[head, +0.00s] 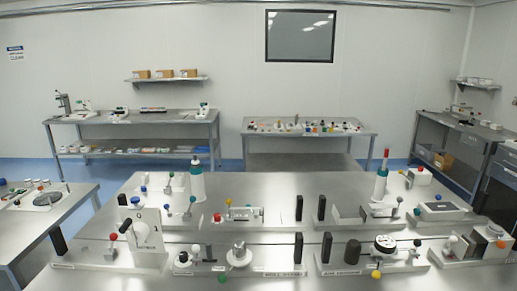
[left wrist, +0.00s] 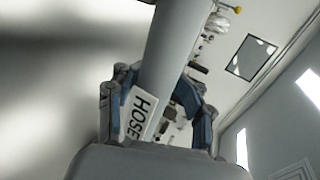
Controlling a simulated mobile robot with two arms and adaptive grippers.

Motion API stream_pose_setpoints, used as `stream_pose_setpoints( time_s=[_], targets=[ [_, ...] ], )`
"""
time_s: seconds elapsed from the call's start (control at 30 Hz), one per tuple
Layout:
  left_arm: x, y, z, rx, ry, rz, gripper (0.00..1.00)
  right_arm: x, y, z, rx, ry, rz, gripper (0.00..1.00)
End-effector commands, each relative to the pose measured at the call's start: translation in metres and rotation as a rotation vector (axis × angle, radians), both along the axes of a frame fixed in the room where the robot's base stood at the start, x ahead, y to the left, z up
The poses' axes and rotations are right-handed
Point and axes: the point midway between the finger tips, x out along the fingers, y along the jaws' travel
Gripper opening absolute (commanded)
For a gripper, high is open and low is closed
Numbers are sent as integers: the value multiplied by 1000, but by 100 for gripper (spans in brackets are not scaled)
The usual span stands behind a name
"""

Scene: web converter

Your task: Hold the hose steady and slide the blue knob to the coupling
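In the left wrist view a thick, smooth grey tube (left wrist: 172,55) runs from the top edge down between the fingers of my left gripper (left wrist: 158,80). A white plate marked HOSE (left wrist: 141,112) shows beside the tube, close to the left finger. The blue-grey fingers stand on either side of the tube. I cannot tell whether they press on it or are a little apart from it. Neither gripper shows in the head view. I cannot make out the blue knob of the hose or the coupling with certainty.
A steel bench (head: 285,193) holds several fixtures with knobs, posts and black handles, close together along its front. In the left wrist view, small fixtures and a yellow knob (left wrist: 236,9) show beyond the tube.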

Motion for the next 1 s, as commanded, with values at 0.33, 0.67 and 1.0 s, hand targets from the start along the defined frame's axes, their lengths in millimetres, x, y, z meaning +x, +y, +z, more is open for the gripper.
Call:
stream_pose_setpoints(
  time_s=[0.33,0.67,1.0],
  targets=[
    [-1,0,0,1,1,0,56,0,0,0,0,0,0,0],
    [-49,2,22,-2,2,-1,56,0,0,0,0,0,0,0],
    [-101,5,47,0,2,0,56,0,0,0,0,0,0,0]
  ],
)
